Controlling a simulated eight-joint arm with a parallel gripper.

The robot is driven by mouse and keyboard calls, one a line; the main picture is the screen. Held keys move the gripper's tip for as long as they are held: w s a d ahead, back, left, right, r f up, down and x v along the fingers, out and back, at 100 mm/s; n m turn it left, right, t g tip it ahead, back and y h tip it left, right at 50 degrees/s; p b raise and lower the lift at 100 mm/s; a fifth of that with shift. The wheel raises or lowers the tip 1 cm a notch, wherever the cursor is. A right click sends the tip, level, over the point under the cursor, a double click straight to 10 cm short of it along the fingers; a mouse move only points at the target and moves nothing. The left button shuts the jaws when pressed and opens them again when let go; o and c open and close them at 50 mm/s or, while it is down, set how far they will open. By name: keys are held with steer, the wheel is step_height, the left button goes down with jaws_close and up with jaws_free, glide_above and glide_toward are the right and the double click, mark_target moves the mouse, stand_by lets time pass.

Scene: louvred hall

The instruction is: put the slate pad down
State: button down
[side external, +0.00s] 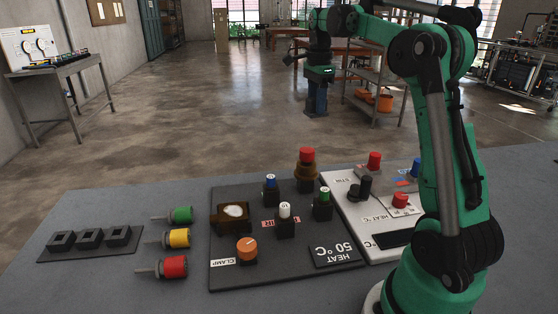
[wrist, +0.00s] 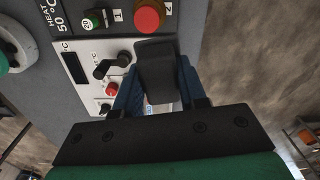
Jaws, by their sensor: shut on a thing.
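My gripper (side external: 317,108) hangs pointing down, high in the air beyond the far edge of the bench in the side view. In the wrist view its blue fingers (wrist: 157,95) are shut on a dark grey block, which looks like the slate pad (wrist: 156,72). The pad sits between the fingers and sticks out past them. In the side view I cannot tell the pad apart from the dark fingers. The pad touches no bench or panel that I can see.
A black panel (side external: 222,270) with knobs and buttons and a white panel (side external: 352,213) lie on the grey bench (side external: 100,285). Green (side external: 181,215), yellow (side external: 179,238) and red (side external: 174,267) plugs lie left of them, beside a black strip (side external: 75,251) with square sockets. The bench's left front is bare.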

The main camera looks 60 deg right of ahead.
steer(key=r+m, duration=0.2)
glide_above(339, 179)
step_height(339, 179, down, 20)
stand_by(0.3)
steer(key=shift+c, duration=2.4)
jaws_free()
steer(key=shift+f, duration=0.1)
